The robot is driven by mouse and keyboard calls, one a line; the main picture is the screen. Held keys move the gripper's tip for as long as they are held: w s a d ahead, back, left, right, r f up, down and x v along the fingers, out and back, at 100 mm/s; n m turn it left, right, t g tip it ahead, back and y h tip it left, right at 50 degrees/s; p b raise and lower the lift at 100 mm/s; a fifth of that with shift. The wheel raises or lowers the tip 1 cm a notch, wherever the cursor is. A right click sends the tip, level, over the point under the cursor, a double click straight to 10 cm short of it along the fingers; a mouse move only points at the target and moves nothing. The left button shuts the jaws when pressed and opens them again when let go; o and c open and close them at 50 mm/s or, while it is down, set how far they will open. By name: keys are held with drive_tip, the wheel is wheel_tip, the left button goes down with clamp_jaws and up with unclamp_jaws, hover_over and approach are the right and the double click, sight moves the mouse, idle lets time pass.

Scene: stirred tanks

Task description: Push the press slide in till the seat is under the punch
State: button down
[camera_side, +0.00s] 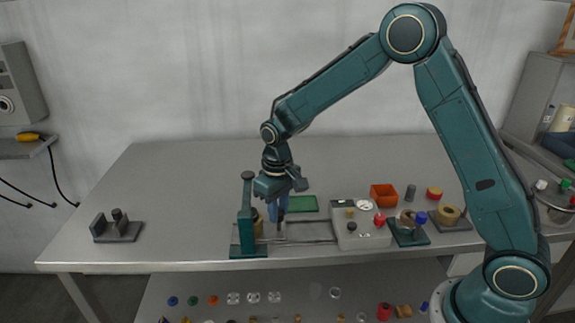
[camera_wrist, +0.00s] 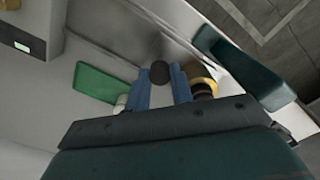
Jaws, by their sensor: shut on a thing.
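The press (camera_side: 246,215) is a teal upright on a teal base at the middle front of the table, with a brass part at its right side. In the wrist view the press (camera_wrist: 240,70) shows at right, beside the brass part (camera_wrist: 205,84). My gripper (camera_side: 278,212) points down just right of the press. In the wrist view its blue fingers are shut on a dark round knob (camera_wrist: 159,72), apparently the slide's handle. The slide rails (camera_side: 312,230) run right from the press to a grey box. The seat and the punch tip are hidden or too small to tell.
The grey box (camera_side: 358,225) with buttons stands at the rails' right end. A green plate (camera_side: 303,204) lies behind them. An orange bin (camera_side: 384,195) and several small parts sit further right. A grey bracket (camera_side: 117,229) stands at left, with clear table between it and the press.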

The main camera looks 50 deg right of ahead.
sight(274, 231)
drive_tip(key=shift+w+a+r, duration=0.1)
drive_tip(key=shift+w+a, duration=0.35)
drive_tip(key=shift+w, duration=0.05)
drive_tip(key=c, duration=1.2)
unclamp_jaws()
wheel_tip(274, 231, up, 14)
drive_tip(key=shift+s, duration=0.1)
